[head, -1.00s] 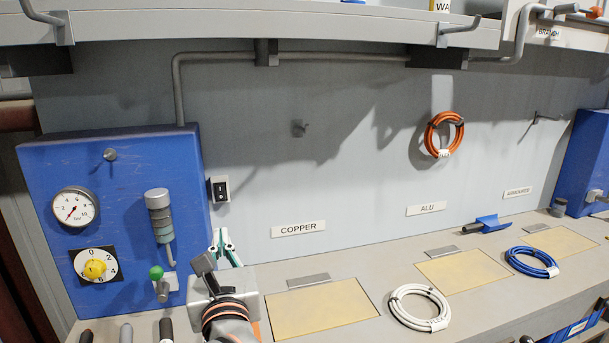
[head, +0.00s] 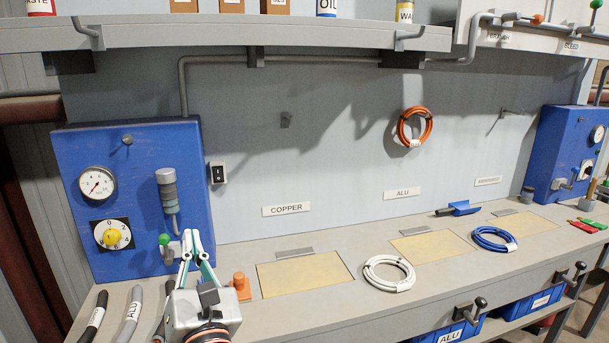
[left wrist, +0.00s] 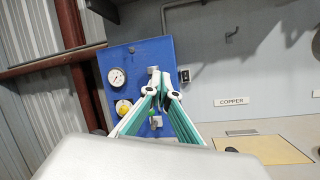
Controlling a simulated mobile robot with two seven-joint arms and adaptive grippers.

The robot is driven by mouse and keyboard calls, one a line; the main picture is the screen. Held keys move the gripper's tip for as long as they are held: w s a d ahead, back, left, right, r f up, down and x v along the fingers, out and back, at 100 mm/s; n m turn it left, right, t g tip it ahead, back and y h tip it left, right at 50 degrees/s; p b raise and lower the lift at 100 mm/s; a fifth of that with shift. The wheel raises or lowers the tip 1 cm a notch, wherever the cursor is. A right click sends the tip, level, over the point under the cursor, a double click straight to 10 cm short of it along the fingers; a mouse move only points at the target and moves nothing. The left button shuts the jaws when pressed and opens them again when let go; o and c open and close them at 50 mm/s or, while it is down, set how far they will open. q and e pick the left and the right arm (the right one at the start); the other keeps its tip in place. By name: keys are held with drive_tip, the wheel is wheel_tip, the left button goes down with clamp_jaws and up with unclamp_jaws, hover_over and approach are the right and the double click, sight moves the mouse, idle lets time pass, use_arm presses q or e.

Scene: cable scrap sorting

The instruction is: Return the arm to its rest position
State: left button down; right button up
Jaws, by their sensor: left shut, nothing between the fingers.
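My left gripper (head: 192,240) stands upright at the lower left of the head view, in front of the blue panel (head: 88,180). Its green and white fingers are shut with nothing between them. They also show in the left wrist view (left wrist: 161,88), in front of the same panel. My right gripper is in neither view. An orange cable coil (head: 402,128) hangs on the wall above the ALU label. A white coil (head: 368,272) and a blue coil (head: 476,238) lie on the bench, apart from the gripper.
Yellow pads (head: 303,275) lie on the bench (head: 330,310). An orange fitting (head: 241,285) stands just right of the gripper. Several cable ends (head: 133,310) lie at the left front. A shelf (head: 250,36) overhangs the bench. Blue bins (head: 525,306) sit below.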

use_arm(q)
drive_tip(key=s+d+f+m+h, duration=0.3)
drive_tip(key=f+m+h, duration=0.2)
drive_tip(key=f+m, duration=0.45)
drive_tip(key=s+d+f+m+h, duration=0.2)
drive_tip(key=f+m+h, duration=0.35)
drive_tip(key=m, duration=0.65)
drive_tip(key=s+d+f+m+h, duration=0.3)
drive_tip(key=f+m+h, duration=0.1)
drive_tip(key=f+m, duration=0.5)
drive_tip(key=s+a+f+m+g+y, duration=0.1)
drive_tip(key=s+a+f+m+g, duration=0.1)
drive_tip(key=f, duration=0.6)
drive_tip(key=s+a+f+m+g+y, duration=0.1)
drive_tip(key=s+a+f+m+g, duration=0.2)
drive_tip(key=f, duration=0.5)
drive_tip(key=s+a+f+m+g+y, duration=0.1)
drive_tip(key=s+a+f+m+g, duration=0.2)
drive_tip(key=s+f, duration=0.4)
drive_tip(key=shift+s+f+m+g, duration=0.35)
drive_tip(key=shift+f+m+g, duration=0.25)
drive_tip(key=shift+m, duration=0.65)
